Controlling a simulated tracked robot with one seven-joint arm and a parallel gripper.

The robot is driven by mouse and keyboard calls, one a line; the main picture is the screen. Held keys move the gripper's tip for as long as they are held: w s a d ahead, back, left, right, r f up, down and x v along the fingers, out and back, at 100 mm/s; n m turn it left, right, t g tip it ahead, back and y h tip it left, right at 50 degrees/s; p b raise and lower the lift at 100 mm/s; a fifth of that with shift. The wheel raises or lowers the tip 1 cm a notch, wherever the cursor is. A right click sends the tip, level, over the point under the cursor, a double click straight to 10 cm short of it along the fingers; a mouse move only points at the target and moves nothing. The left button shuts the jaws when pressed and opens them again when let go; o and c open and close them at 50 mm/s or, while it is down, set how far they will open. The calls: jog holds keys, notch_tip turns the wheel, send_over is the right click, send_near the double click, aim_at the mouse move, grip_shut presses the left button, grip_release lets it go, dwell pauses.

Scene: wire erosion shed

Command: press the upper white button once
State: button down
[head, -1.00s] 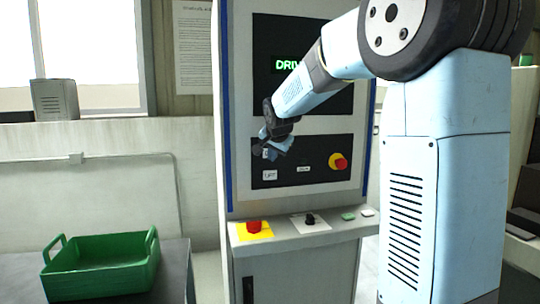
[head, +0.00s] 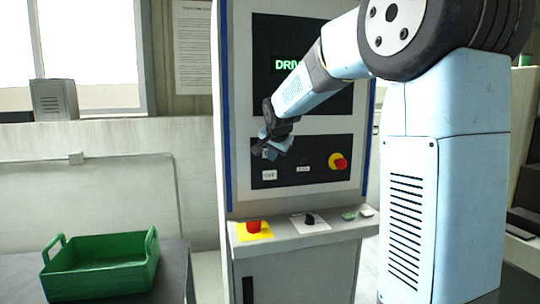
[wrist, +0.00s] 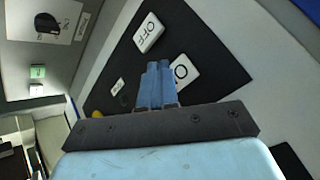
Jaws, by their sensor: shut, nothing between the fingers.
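The upper white button (wrist: 183,72) is on the black panel of the machine. In the wrist view its letters begin with "O" and my fingers cover part of it; in the head view my gripper hides it. The lower white button, marked "OFF" (wrist: 149,32), shows clear of the fingers and also in the head view (head: 269,175). My gripper (wrist: 159,67) is shut and empty, its fingertips at the edge of the upper button in the picture. I cannot tell whether they touch it. My gripper also shows at the panel's left part in the head view (head: 268,147).
A red knob on a yellow ring (head: 339,162) is on the panel's right. The ledge below carries a red button on a yellow plate (head: 254,228), a black knob (head: 309,219), and small green (head: 348,216) and white buttons. A green crate (head: 100,266) stands left.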

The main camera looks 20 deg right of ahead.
jog(key=shift+w, duration=0.2)
dwell(0.6)
jog(key=shift+w+r, duration=0.1)
jog(key=shift+w, duration=0.1)
jog(key=shift+w, duration=0.4)
dwell(0.8)
jog(key=shift+s, duration=0.8)
jog(key=shift+s, duration=2.5)
